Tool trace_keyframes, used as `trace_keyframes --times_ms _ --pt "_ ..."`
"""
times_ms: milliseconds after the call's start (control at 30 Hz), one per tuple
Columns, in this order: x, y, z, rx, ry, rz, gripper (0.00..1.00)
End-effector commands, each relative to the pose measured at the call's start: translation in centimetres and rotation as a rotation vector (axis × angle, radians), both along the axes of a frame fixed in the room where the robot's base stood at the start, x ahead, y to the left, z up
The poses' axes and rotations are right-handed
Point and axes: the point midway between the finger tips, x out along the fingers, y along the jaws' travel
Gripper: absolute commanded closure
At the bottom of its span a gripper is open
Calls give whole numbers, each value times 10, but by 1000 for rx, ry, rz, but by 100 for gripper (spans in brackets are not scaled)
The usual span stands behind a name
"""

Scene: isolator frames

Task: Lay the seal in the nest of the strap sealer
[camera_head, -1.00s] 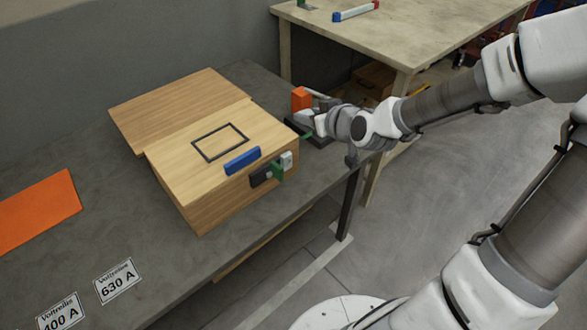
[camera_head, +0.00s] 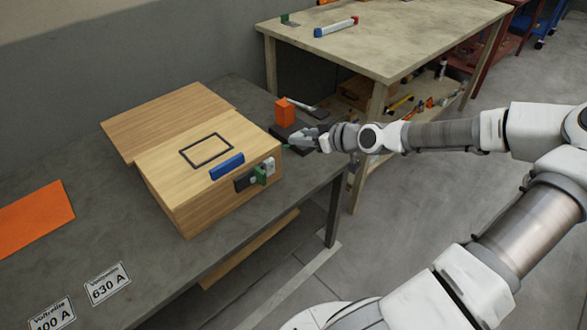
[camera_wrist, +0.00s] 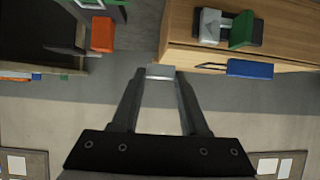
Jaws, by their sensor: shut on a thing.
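The seal (camera_wrist: 160,72) is a small light-grey metal piece between my two fingertips in the wrist view. My gripper (camera_wrist: 160,78) is shut on it. In the head view my gripper (camera_head: 300,142) is over the near right side of what looks like the strap sealer, which has an orange block (camera_head: 285,112), a dark base and a grey lever (camera_head: 308,107). The orange block also shows in the wrist view (camera_wrist: 102,34), up and left of the seal and apart from it. The nest cannot be made out, and the seal is hidden in the head view.
A wooden box (camera_head: 205,195) with a blue handle (camera_head: 227,166) and a green-and-black latch (camera_head: 258,176) stands left of my gripper. An orange sheet (camera_head: 35,217) and two labels lie on the grey bench (camera_head: 150,270). A second table (camera_head: 400,45) stands behind.

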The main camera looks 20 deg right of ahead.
Motion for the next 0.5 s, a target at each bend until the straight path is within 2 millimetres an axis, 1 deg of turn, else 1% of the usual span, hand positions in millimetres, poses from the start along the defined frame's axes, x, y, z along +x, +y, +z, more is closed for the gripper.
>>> trace_keyframes --times_ms 33,200,333,500 --pt "-2 -16 -7 10 -2 -10 100" --pt "-12 -58 -32 9 -1 -24 100" --pt "-18 -80 -48 5 -1 -33 100" --pt "-24 -94 -60 2 -1 -41 100"
